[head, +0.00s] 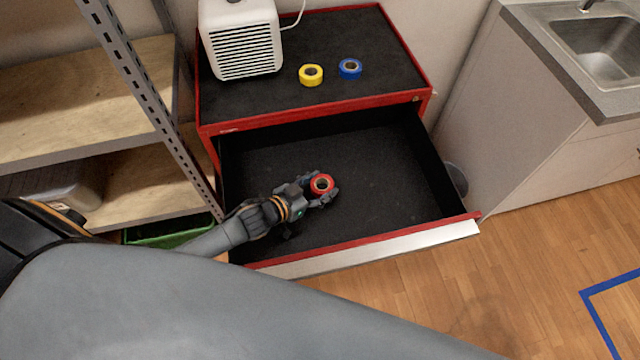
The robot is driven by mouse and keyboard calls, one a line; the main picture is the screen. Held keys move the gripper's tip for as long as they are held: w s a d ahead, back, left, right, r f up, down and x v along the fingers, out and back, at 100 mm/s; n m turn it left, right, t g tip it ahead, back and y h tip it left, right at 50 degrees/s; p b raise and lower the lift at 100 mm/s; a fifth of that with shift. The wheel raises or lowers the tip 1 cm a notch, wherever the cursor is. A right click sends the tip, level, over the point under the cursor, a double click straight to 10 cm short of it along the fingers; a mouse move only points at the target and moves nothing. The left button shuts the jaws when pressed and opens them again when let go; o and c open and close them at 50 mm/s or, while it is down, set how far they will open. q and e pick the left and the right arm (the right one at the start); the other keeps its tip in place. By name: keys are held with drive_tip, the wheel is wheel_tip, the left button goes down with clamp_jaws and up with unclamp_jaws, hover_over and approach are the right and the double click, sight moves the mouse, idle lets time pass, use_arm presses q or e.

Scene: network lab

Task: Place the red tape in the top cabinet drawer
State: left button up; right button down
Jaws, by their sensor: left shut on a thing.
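The red tape (321,184) is a small roll held in my left gripper (322,190), which is shut on it. Gripper and tape are over the inside of the open top drawer (390,165), left of its middle. I cannot tell whether the tape touches the drawer floor. The drawer is pulled well out of the red cabinet (310,118); its dark floor is otherwise bare. My right gripper is not in view.
On the cabinet's black top are a yellow tape roll (311,75), a blue tape roll (350,68) and a white vented box (240,40). A metal-post shelf (130,75) stands close on the left. A sink counter (565,60) is on the right.

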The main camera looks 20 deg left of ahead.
use_arm(q)
drive_tip(key=shift+f, duration=0.4)
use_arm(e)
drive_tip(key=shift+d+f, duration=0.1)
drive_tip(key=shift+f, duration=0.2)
use_arm(q)
drive_tip(key=o, duration=0.9)
drive_tip(key=shift+s, duration=0.15)
drive_tip(key=shift+o, duration=0.5)
drive_tip(key=shift+f, duration=0.1)
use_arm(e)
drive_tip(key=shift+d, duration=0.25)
use_arm(q)
drive_tip(key=shift+s+d, duration=0.1)
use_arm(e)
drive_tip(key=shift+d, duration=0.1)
